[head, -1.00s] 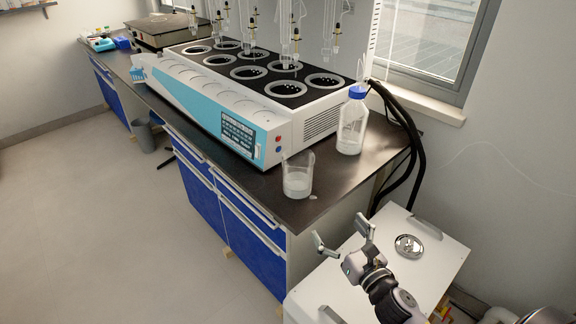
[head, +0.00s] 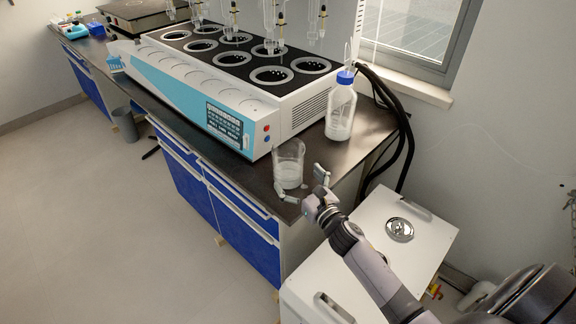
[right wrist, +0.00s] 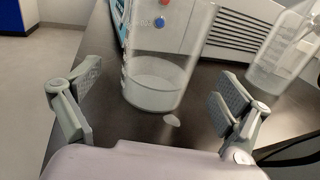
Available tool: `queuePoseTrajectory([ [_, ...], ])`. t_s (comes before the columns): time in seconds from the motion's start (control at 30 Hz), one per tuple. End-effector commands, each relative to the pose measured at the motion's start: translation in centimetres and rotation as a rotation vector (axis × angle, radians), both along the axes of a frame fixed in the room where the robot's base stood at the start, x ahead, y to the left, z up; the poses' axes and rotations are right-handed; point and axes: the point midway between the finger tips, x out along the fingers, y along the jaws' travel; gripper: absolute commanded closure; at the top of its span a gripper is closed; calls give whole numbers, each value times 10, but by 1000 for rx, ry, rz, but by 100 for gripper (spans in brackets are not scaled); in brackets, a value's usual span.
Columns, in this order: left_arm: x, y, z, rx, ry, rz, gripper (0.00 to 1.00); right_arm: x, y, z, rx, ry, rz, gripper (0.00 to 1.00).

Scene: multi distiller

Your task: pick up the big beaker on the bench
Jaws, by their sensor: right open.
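The big beaker (head: 289,166) is clear glass with some pale content at its bottom. It stands upright on the dark bench (head: 345,160) near the front right corner. In the right wrist view the beaker (right wrist: 156,80) stands ahead, between the lines of the two fingers. My right gripper (head: 301,184) is open and empty, close to the near side of the beaker. Its fingers show apart in the right wrist view (right wrist: 152,105), and the beaker is not clasped. My left gripper is not in view.
A clear bottle with a blue cap (head: 341,108) stands behind and right of the beaker. The white and blue distiller (head: 240,90) stands close behind it. A white cabinet with a silver lid (head: 399,229) is below, right of the bench.

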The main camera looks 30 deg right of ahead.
Motion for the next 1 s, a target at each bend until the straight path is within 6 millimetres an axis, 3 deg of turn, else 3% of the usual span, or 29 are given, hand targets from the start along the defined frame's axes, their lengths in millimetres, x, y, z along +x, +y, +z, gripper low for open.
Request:
queuePoseTrajectory([
  [0.17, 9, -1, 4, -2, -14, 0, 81, 11, 0, 1, 1, 0, -1, 5],
  [0.5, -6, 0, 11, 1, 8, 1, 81, 52, 1, 2, 1, 0, -1, 5],
  [0.8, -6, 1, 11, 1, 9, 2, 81, 56, 2, 1, 0, 1, 0, 5],
  [1.0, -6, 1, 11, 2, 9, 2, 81, 56, 2, 1, 0, 1, 0, 18],
])
